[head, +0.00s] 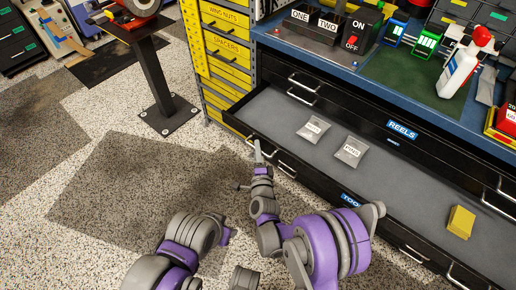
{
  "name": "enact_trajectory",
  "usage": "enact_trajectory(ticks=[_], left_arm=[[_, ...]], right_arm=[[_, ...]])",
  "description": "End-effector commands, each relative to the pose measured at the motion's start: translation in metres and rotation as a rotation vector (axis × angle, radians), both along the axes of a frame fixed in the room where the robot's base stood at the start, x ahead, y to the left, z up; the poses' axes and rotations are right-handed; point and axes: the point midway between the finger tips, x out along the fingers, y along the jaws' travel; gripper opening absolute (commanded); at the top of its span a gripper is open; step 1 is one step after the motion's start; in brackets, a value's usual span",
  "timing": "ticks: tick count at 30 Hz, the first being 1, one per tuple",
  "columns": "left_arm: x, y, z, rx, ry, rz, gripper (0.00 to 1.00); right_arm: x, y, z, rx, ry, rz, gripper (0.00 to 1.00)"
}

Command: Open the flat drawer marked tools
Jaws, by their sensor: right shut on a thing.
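The flat drawer marked tools (351,199) is pulled well out of the blue-topped cabinet. Its black front carries a blue label, partly hidden by my right arm. Its grey bottom shows, with two small labelled bags (349,151) and a yellow block (461,221) lying in it. My right gripper (257,152) is at the left end of the drawer front, shut on the drawer's left handle (286,170); the fingertips are small and the exact grip is hard to make out. My left arm shows at the bottom, but its gripper is not in view.
A closed drawer marked reels (402,130) is above the open one. The blue bench top (349,76) holds a switch box, a white and red bottle (464,64) and green cases. Yellow bins (229,50) stand left of the cabinet. A black pedestal (155,75) stands on the speckled floor.

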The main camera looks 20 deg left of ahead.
Motion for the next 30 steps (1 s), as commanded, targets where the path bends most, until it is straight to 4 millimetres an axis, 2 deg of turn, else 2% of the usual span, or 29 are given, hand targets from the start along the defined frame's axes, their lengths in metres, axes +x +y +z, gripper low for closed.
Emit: enact_trajectory(ticks=[13,14,18,27,30], left_arm=[[0.0001,0.0000,-0.0001,0.000,0.000,0.000,0.50],[0.0001,0.0000,-0.0001,0.000,0.000,0.000,0.50],[0.0001,0.0000,-0.0001,0.000,0.000,0.000,0.50],[0.0000,0.0000,0.0000,0.000,0.000,0.000,0.50],[-0.0001,0.0000,0.0011,0.000,0.000,0.000,0.50]], right_arm=[[-0.0002,0.0001,0.0007,0.001,-0.002,-0.001,0.00],[-0.0002,0.0001,0.0007,0.001,-0.002,-0.001,0.18],[-0.0001,0.0000,0.0006,0.000,-0.001,-0.001,0.43],[-0.0008,-0.0002,0.0003,0.000,-0.001,0.000,0.45],[-0.0069,-0.0029,0.0005,0.000,-0.001,0.000,0.45]])
